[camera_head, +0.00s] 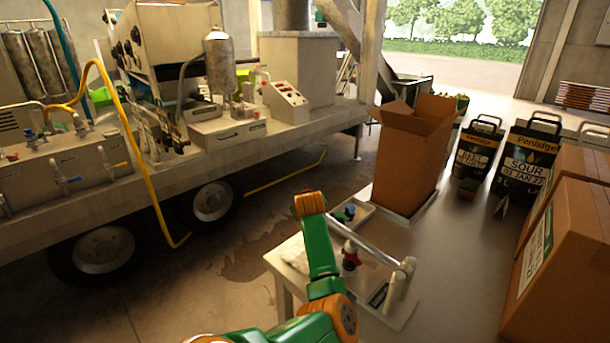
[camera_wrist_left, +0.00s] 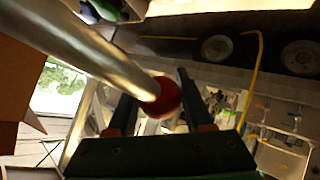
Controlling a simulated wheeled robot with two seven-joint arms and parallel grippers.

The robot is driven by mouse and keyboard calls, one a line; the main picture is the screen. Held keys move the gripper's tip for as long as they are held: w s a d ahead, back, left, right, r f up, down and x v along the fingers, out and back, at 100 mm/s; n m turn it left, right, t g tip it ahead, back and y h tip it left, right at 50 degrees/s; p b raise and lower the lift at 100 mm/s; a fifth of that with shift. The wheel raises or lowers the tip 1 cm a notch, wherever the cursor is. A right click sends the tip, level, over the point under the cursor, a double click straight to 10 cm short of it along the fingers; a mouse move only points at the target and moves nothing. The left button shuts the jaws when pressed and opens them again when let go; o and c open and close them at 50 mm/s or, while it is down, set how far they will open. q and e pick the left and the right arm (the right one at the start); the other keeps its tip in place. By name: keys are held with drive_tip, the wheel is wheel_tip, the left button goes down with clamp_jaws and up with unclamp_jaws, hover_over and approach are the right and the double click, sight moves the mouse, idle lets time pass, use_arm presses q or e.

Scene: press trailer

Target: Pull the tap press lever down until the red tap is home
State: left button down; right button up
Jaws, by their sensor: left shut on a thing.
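The press lever (camera_head: 370,243) is a pale metal bar on a post at the front right of the small press on the bench. It slopes up to the left and passes behind my arm. In the left wrist view the lever (camera_wrist_left: 95,50) ends in a red ball knob (camera_wrist_left: 164,98). My left gripper (camera_wrist_left: 157,88) is shut on this knob, one dark finger on each side. In the head view my arm hides the fingers. A small red tap (camera_head: 350,257) stands upright under the bar; its lower end is too small to judge. My right gripper is not in view.
An open cardboard box (camera_head: 408,155) stands behind the press. Dark labelled bags (camera_head: 532,155) and closed cartons (camera_head: 562,260) line the right side. The trailer (camera_head: 180,165) with its machinery is at left, with bare floor between it and the bench.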

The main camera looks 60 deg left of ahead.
use_arm(q)
drive_tip(key=c, duration=0.7)
unclamp_jaws()
drive_tip(key=shift+w+d, duration=0.1)
drive_tip(key=shift+c, duration=0.2)
drive_tip(key=o, duration=0.4)
drive_tip(key=shift+w, duration=0.15)
drive_tip(key=shift+c, duration=0.2)
drive_tip(key=shift+o, duration=0.4)
drive_tip(key=shift+w+d, duration=0.2)
drive_tip(key=shift+w, duration=0.05)
drive_tip(key=shift+s+d+r, duration=0.15)
drive_tip(key=shift+s+r, duration=0.05)
drive_tip(key=shift+s, duration=0.1)
drive_tip(key=b+v, duration=0.1)
drive_tip(key=v, duration=0.5)
drive_tip(key=shift+d, duration=0.25)
